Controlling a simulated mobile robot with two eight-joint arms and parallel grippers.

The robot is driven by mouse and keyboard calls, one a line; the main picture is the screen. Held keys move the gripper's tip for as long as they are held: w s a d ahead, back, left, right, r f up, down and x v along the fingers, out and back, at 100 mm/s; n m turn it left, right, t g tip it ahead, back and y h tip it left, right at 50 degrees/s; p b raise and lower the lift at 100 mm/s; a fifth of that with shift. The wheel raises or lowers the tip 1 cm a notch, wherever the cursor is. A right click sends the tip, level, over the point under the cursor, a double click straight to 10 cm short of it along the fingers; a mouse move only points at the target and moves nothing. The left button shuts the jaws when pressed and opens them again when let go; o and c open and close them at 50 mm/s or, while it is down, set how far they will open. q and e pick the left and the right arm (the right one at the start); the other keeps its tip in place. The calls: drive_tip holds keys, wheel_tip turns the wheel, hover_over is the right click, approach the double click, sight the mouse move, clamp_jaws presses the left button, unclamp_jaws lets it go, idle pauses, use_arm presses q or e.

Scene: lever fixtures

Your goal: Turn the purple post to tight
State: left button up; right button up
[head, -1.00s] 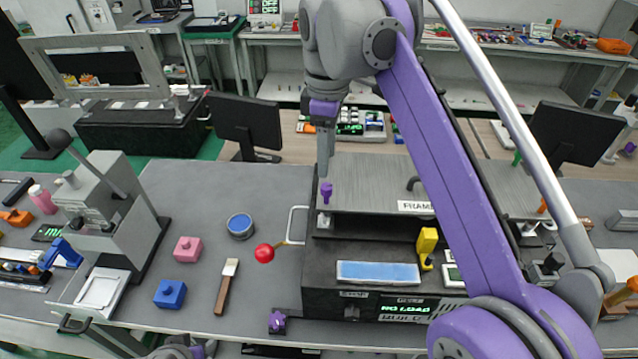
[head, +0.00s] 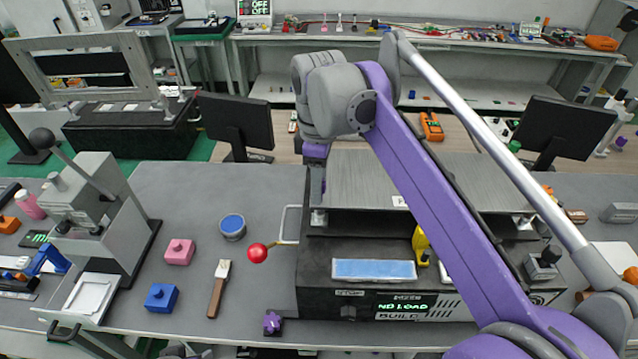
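The purple post stands at the left front corner of the grey metal plate (head: 362,172) on the black machine. It is now mostly or wholly hidden behind my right gripper (head: 317,188). That gripper points down at the post's place, with its fingertips low at the plate's corner. Its fingers look narrow and are seen edge-on, so I cannot tell whether they are open, or shut on the post. My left gripper is not in view.
A lever with a red ball (head: 258,253) sticks out left of the black machine (head: 330,305). A purple knob (head: 272,322) sits at the machine's lower left. A brush (head: 218,290), pink block (head: 179,252) and blue block (head: 161,297) lie on the table to the left.

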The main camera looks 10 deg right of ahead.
clamp_jaws()
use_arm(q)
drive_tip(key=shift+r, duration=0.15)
use_arm(e)
drive_tip(key=m+p, duration=0.1)
drive_tip(key=m, duration=0.2)
drive_tip(key=shift+r+m, duration=0.1)
drive_tip(key=shift+m, duration=0.3)
drive_tip(key=m+p, duration=0.1)
drive_tip(key=m, duration=0.4)
drive_tip(key=shift+m, duration=0.3)
drive_tip(key=m+p, duration=0.1)
drive_tip(key=m, duration=0.5)
use_arm(q)
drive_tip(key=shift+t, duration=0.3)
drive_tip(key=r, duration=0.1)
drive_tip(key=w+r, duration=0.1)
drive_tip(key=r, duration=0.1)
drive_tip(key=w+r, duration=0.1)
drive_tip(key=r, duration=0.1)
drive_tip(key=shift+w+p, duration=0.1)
drive_tip(key=shift+p, duration=0.25)
use_arm(e)
drive_tip(key=m, duration=0.6)
drive_tip(key=shift+d, duration=0.1)
drive_tip(key=shift+m, duration=0.4)
